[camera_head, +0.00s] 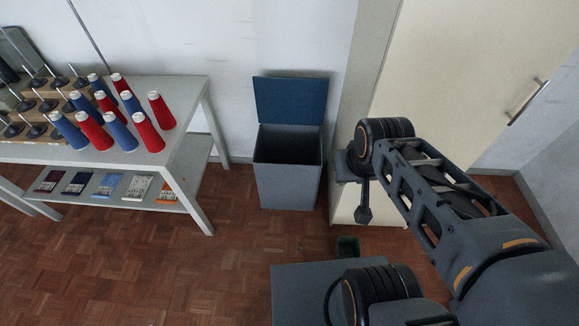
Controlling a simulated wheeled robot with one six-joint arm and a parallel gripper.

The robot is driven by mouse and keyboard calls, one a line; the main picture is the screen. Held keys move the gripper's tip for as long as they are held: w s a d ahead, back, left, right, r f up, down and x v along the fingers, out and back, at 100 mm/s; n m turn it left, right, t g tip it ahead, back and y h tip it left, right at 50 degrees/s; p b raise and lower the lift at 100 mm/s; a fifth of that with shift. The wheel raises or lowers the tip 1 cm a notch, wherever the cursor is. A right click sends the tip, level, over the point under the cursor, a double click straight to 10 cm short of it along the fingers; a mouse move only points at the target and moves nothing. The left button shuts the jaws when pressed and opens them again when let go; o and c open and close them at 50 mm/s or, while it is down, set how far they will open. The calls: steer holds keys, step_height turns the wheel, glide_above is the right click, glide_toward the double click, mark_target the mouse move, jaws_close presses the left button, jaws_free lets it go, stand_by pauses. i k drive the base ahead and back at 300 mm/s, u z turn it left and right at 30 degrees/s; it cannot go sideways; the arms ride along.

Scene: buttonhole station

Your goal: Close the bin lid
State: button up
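The bin (287,185) is a grey box standing on the floor against the back wall. Its blue lid (290,101) is open, standing up behind the dark opening and tilted back toward the wall. The inside is dark and I see no contents. The end of my arm, with what seems to be my gripper (364,213), hangs to the right of the bin, in front of the pale cabinet. It appears apart from the bin and lid. Its fingers are too small and dark to tell open from shut.
A grey table (190,100) with red and blue thread cones stands at left; its lower shelf (172,187) holds several small packets. A pale cabinet (440,75) with a metal handle (527,102) stands at right. The wooden floor (235,230) before the bin is clear.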

mark_target(302, 100)
steer(key=z, duration=0.15)
steer(key=k, duration=0.4)
steer(key=u, duration=0.75)
steer(key=i, duration=1.1)
steer(key=z, duration=0.3)
steer(key=i, duration=0.95)
steer(key=z, duration=0.55)
